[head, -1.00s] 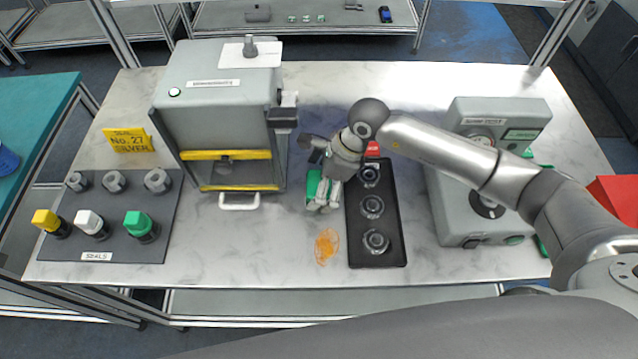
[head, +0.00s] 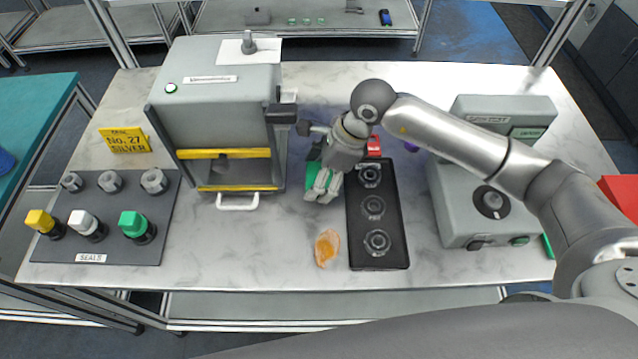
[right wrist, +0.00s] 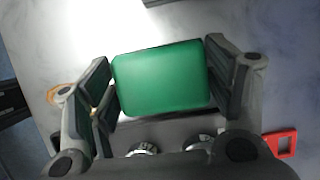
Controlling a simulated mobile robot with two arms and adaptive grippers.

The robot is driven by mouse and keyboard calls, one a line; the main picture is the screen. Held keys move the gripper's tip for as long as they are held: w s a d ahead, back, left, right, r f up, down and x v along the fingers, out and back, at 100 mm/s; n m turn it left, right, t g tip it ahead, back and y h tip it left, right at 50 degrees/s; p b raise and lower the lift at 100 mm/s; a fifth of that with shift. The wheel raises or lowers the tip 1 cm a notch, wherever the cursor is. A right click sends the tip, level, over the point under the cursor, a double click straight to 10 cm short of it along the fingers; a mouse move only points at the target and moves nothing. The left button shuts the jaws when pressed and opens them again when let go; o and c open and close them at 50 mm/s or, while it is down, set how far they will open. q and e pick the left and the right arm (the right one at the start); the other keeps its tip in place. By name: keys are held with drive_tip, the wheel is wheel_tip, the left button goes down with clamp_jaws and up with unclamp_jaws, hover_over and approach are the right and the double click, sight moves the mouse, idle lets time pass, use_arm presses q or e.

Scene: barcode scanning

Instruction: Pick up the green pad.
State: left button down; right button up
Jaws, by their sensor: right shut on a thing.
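The green pad (right wrist: 160,76) is a rounded block that sits between the two fingers of my right gripper (right wrist: 161,84) in the right wrist view, with a finger against each side. In the head view the right gripper (head: 323,188) is between the grey press and the black tray, and the pad (head: 311,186) shows only partly beside its fingers. I cannot tell whether the pad is clear of the table. My left gripper is not in view.
The grey press (head: 222,100) stands left of the gripper. The black tray (head: 393,222) with three round fittings is close on the right. An orange piece (head: 327,248) lies in front. A red item (head: 374,146) is behind. The seals board (head: 110,212) is far left.

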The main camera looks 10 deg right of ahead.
drive_tip(key=d+r+b, duration=0.5)
drive_tip(key=d+r, duration=0.5)
drive_tip(key=d, duration=0.4)
drive_tip(key=shift+w, duration=0.15)
